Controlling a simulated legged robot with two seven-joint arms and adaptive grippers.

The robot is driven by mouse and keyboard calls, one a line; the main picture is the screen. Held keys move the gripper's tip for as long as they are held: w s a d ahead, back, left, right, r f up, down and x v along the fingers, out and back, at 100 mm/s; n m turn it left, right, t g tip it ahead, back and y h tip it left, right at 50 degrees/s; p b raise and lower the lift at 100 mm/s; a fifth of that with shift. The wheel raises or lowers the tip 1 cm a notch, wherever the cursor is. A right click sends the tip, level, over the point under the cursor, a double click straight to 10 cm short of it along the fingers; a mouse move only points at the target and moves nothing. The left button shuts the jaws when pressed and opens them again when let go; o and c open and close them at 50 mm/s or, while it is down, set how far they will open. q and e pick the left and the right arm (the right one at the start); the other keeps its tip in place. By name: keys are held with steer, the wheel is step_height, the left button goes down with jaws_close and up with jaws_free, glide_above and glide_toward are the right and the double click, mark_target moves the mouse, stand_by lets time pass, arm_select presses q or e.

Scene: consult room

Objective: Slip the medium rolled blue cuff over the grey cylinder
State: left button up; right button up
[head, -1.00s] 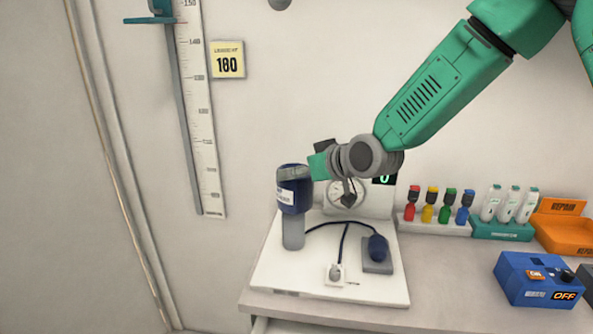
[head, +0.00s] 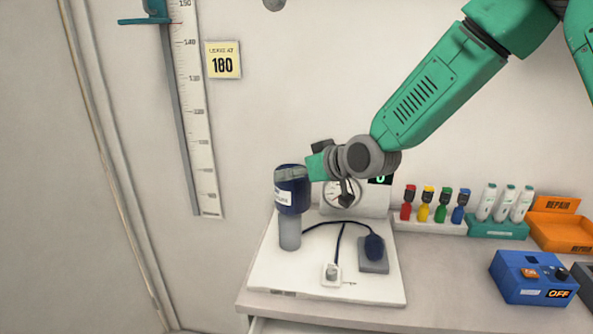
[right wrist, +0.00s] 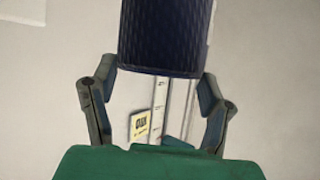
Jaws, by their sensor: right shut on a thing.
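The dark blue rolled cuff (head: 290,190), with a white label, is upright at the grey cylinder (head: 289,235) on the white board. The cylinder's lower part shows below the cuff. Whether its top is inside the cuff or just under it is hard to tell; a grey patch shows at the cuff's top. My right gripper (head: 312,168) reaches in from the right and is shut on the cuff's upper side. In the right wrist view the cuff (right wrist: 165,35) is between the fingers (right wrist: 158,76). My left gripper is not in view.
The white board (head: 310,283) carries a dial gauge (head: 342,192), a dark bulb (head: 374,247) on a grey pad and a cable. To the right stand coloured bottles (head: 425,205), white tubes (head: 505,203), an orange tray (head: 562,233) and a blue box (head: 533,277).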

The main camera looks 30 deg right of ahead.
mark_target(296, 213)
steer(key=shift+a, duration=0.2)
steer(key=shift+f, duration=0.15)
steer(key=shift+f+b, duration=0.25)
steer(key=shift+b, duration=0.05)
steer(key=shift+d+f, duration=0.1)
steer(key=shift+f, duration=0.2)
steer(key=shift+f+b, duration=0.1)
steer(key=shift+b, duration=0.2)
steer(key=shift+f+b, duration=0.35)
steer(key=shift+f, duration=0.15)
steer(key=shift+f+b, duration=2.95)
steer(key=shift+f, duration=1.6)
steer(key=o, duration=1.7)
